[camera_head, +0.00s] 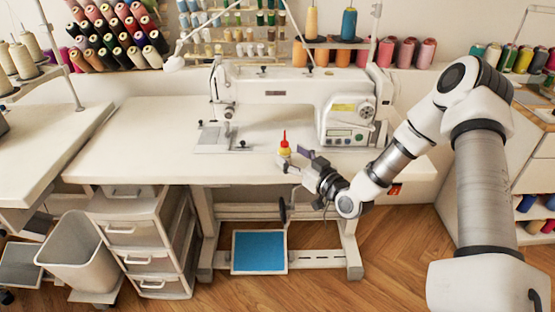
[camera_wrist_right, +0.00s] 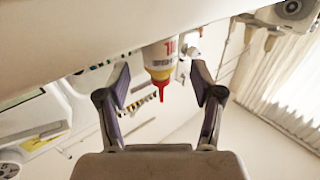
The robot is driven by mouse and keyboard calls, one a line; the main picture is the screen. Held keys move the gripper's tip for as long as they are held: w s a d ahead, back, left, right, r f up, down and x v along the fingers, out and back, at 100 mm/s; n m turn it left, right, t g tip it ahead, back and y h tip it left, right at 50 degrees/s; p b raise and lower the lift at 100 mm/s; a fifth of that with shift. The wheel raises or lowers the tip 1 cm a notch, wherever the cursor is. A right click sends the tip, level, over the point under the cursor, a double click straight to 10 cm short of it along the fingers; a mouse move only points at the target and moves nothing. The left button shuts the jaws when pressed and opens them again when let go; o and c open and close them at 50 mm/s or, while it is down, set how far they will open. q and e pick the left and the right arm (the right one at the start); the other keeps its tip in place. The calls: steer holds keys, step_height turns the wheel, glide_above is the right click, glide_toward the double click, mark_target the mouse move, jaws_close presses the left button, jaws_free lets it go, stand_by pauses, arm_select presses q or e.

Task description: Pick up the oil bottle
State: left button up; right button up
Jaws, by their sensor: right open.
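The oil bottle (camera_head: 284,149) is small, with a pale body, a yellow top and a thin red nozzle. It stands upright near the front edge of the sewing table. My right gripper (camera_head: 290,163) is right at it, hiding its lower part in the head view. In the right wrist view the picture is upside down and the bottle (camera_wrist_right: 160,58) shows between the two spread fingers of my right gripper (camera_wrist_right: 160,78), with a visible gap to each finger. My right gripper is open and holds nothing. My left gripper is not in view.
A white sewing machine (camera_head: 290,97) stands on the table (camera_head: 135,155) behind the bottle. The table's left part is bare. Thread spools (camera_head: 115,30) line the back wall. Drawers (camera_head: 140,235), a bin (camera_head: 80,250) and a blue pedal (camera_head: 259,250) are below.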

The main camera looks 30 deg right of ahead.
mark_target(289, 155)
steer(key=shift+w+r, duration=0.1)
steer(key=shift+w, duration=0.05)
steer(key=w, duration=0.2)
steer(key=w+f, duration=0.1)
steer(key=shift+w+a+b, duration=0.25)
steer(key=shift+a+b, duration=0.05)
steer(key=shift+s+d+r, duration=0.1)
steer(key=shift+s+r, duration=0.1)
steer(key=shift+s+d+r, duration=0.1)
steer(key=shift+s, duration=0.1)
steer(key=shift+c, duration=1)
steer(key=shift+w, duration=0.2)
steer(key=c, duration=1)
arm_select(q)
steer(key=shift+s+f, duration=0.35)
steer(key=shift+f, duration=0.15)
